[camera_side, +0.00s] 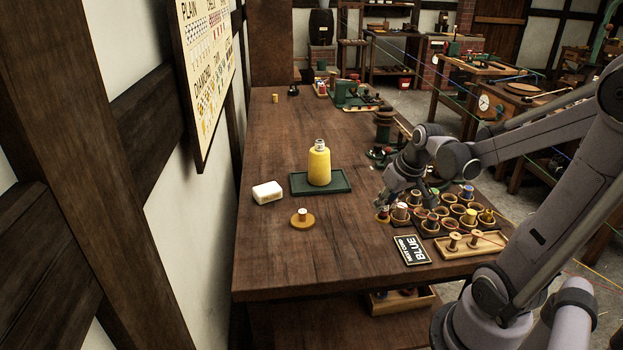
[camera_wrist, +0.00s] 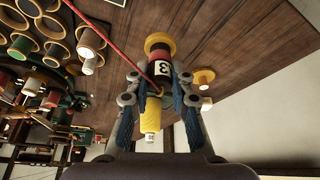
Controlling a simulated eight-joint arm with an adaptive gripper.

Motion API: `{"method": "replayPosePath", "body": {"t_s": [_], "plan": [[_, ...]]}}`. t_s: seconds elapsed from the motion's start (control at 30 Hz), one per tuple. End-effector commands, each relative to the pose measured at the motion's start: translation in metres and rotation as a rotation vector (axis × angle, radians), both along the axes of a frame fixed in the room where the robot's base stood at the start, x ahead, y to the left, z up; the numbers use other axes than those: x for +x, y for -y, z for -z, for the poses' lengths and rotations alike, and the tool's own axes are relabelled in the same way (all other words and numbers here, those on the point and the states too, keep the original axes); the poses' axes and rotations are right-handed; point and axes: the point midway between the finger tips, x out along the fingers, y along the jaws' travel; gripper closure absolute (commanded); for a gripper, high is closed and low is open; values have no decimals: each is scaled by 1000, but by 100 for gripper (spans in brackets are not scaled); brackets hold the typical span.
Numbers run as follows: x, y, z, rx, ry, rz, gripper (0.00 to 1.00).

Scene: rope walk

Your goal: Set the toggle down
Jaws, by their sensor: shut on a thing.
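My gripper (camera_wrist: 158,92) is shut on the toggle (camera_wrist: 159,62), which I take to be the spool-like piece with a yellow flange, red and dark bands and a white label marked 3. Blue finger pads press it from both sides. A red cord runs past it from the upper left of the wrist view. In the side view the toggle (camera_side: 383,213) shows small beneath my gripper (camera_side: 393,197), at the left end of the cup rack (camera_side: 465,231). Its base is low over the table (camera_side: 320,262); I cannot tell whether it touches.
Rack cups hold several coloured pieces. A two-peg wooden tray (camera_side: 470,252) and a BLUE sign (camera_side: 411,250) lie in front. A yellow bottle (camera_side: 319,166) stands on a green tray (camera_side: 337,187). The table's front left is clear.

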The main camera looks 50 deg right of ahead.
Motion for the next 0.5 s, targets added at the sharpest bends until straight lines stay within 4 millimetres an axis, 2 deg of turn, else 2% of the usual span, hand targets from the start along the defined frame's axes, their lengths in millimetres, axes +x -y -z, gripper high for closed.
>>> {"method": "replayPosePath", "body": {"t_s": [0.1, 0.3, 0.5], "plan": [[19, -13, 13, -1, 0, -7, 100], [45, -31, 32, 1, 0, -4, 100], [57, -39, 41, 0, 0, 0, 100]]}}
